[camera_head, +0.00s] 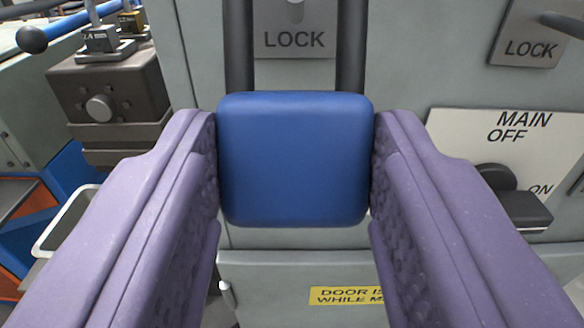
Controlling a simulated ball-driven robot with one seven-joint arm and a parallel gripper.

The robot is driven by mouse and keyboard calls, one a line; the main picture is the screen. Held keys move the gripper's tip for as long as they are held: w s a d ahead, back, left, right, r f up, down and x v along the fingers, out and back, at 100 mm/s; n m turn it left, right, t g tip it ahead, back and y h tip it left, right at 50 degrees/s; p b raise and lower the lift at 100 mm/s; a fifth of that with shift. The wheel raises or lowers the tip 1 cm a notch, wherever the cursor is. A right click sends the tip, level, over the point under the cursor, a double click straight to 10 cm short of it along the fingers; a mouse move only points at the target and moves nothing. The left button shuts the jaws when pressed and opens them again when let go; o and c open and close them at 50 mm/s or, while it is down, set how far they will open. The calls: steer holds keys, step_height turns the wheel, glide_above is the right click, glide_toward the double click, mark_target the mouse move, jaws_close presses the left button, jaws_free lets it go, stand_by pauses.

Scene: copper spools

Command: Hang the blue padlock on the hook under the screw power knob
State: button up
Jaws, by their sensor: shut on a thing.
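The blue padlock (294,160) is in the middle of the view, its square body between the two purple fingers of my gripper (295,165). My gripper is shut on its left and right sides. The dark shackle (238,45) rises from the body and runs out of the top of the view. Behind it, a grey plate marked LOCK (294,38) has a small metal peg or hook (295,10) at the top edge, seen between the shackle's legs. I cannot tell whether the shackle touches it. No screw power label is readable.
A second LOCK plate (530,48) with a dark peg is at upper right. A MAIN OFF/ON panel (460,130) with a black knob (510,195) is at right. A dark metal block (110,95) and a black ball lever (32,40) are at left.

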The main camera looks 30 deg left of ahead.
steer(key=shift+p+x, duration=0.7)
steer(key=shift+x, duration=1.15)
steer(key=shift+w+a+f+b, duration=0.4)
steer(key=shift+w+f+b, duration=0.3)
steer(key=shift+b, duration=0.5)
steer(key=shift+s, duration=0.1)
steer(key=o, duration=1.2)
steer(key=shift+s, duration=0.1)
